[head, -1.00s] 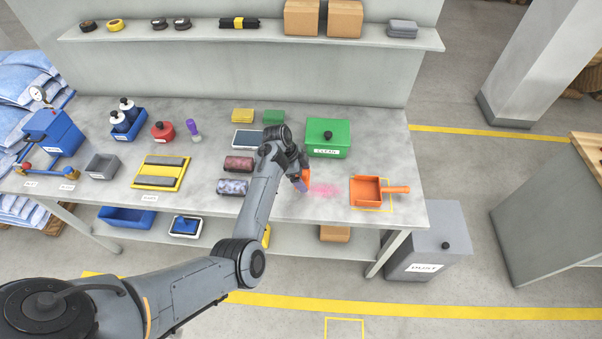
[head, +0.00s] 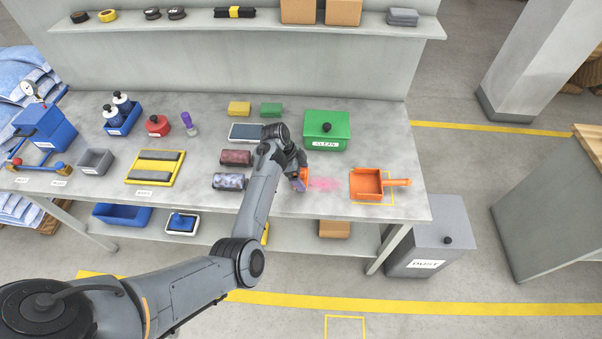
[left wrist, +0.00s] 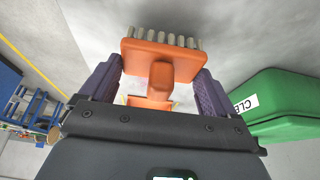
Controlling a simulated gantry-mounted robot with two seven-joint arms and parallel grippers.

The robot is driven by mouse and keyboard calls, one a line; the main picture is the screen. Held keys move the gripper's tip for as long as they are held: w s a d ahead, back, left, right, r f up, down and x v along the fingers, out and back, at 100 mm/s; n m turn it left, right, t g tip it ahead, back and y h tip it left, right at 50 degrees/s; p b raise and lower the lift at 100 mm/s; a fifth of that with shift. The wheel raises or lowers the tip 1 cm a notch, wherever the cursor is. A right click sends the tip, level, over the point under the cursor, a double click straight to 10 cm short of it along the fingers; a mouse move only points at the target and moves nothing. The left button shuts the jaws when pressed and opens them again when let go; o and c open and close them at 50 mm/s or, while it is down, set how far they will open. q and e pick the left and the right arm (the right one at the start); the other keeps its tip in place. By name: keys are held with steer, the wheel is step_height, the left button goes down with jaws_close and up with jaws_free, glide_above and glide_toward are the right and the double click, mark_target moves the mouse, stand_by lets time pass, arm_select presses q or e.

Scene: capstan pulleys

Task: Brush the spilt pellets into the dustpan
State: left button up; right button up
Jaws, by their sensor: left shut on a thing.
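My left gripper (head: 299,181) is shut on an orange hand brush (head: 304,177), low over the bench top (head: 400,150) just left of the pellets. In the left wrist view the brush (left wrist: 160,68) sits between the two purple fingers, its pale bristles pointing away. I cannot tell whether the bristles touch the bench. The spilt pellets (head: 325,184) show as a pink patch between brush and dustpan; single pellets are too small to see. The orange dustpan (head: 367,184) lies right of them, its handle pointing right, partly over a yellow outline. My right gripper is not in view.
A green CLEAN box (head: 327,130) stands behind the pellets; it also shows in the left wrist view (left wrist: 280,105). A grey DUST bin (head: 430,252) stands below the bench's right end.

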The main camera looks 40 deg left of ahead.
arm_select(q)
steer(key=shift+f, duration=0.6)
stand_by(0.6)
steer(key=shift+f, duration=0.1)
stand_by(0.5)
